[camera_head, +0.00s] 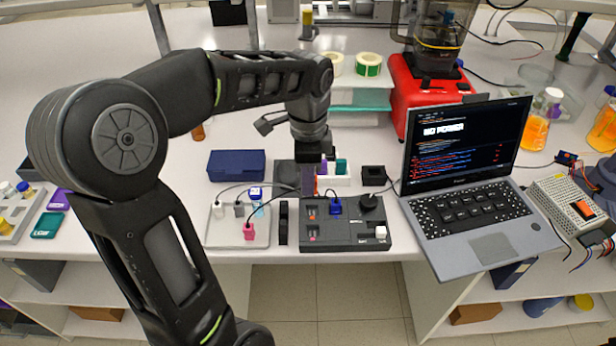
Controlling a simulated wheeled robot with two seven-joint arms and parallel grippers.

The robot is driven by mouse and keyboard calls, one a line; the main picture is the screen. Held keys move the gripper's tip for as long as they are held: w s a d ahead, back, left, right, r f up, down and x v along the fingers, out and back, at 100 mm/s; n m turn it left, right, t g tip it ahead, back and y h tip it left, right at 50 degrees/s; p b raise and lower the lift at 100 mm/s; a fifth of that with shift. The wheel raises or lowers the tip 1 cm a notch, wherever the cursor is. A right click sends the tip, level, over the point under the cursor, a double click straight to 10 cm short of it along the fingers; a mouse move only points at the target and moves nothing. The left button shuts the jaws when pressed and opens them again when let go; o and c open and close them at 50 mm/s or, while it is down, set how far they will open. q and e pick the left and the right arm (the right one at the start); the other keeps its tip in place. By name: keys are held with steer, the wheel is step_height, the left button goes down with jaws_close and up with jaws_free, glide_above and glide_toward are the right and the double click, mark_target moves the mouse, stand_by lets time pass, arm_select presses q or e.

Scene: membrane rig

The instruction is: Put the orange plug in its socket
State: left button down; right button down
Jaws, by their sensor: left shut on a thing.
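My left gripper (308,182) points down over the back left part of a black socket panel (345,243). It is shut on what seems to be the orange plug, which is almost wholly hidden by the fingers. A thin cable runs toward the fingers from the pale tray (228,236) at the left. The panel has an orange-marked socket (311,209) just below the fingertips in the picture, and a pink-marked one in front of it. A blue plug (336,207) stands in the panel. I cannot tell the gap between the plug and the socket. My right gripper is not in view.
A pink plug (249,231) and others rest on the tray. The panel carries a black knob (369,201) and a white switch (380,232). A laptop (472,180) reading "NO POWER" stands close at the right. A navy box (237,165) lies behind the tray.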

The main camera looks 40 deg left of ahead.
arm_select(q)
steer(key=shift+f+b, duration=2.2)
steer(key=shift+f, duration=0.65)
steer(key=shift+f+b, duration=0.65)
steer(key=shift+f, duration=0.35)
steer(key=c, duration=1.2)
jaws_free()
steer(key=shift+s, duration=0.1)
steer(key=shift+r, duration=0.5)
step_height(320, 180, up, 7)
steer(key=shift+f, duration=0.1)
